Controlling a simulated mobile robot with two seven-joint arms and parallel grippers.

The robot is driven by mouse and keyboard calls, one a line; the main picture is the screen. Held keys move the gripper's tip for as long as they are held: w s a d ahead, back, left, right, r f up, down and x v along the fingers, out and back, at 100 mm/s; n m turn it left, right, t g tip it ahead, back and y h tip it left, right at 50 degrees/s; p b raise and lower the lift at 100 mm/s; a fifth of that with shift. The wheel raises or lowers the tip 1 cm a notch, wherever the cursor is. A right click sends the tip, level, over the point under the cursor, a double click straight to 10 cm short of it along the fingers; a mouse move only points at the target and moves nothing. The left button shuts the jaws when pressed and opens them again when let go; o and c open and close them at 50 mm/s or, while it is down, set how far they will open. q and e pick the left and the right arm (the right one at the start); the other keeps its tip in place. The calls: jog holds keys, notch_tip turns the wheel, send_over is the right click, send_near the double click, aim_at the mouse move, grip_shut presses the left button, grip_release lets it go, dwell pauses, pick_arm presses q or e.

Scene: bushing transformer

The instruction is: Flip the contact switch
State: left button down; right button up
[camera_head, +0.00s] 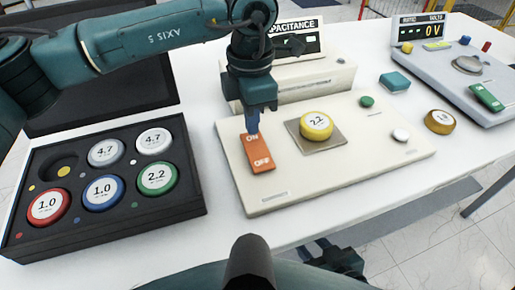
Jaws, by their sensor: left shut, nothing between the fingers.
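The contact switch is an orange rocker marked ON and OFF (261,158), set at the left of a cream panel (350,175). My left gripper (252,127) is shut and empty, pointing down at the far, ON end of the switch. Its fingertips overlap that end in the picture; I cannot tell whether they touch it. The OFF end faces the near side. A dark part at the bottom edge, beyond the table's front, seems to be my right gripper (338,262); its fingers are not clear.
A yellow 2.2 disc (316,126) sits on a brown plate right of the switch. A black tray (110,229) with several numbered discs stands left. A capacitance display (300,42) is behind. A grey voltage unit (450,75), teal block (395,82) and gold disc (439,122) lie right.

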aim_at(252, 138)
pick_arm(q)
jog(key=shift+f+b, duration=0.9)
jog(key=shift+f, duration=0.25)
jog(key=shift+r, duration=0.1)
dwell(0.3)
jog(key=shift+r+p, duration=1.85)
jog(key=shift+r, duration=1.65)
jog(key=shift+f, duration=0.1)
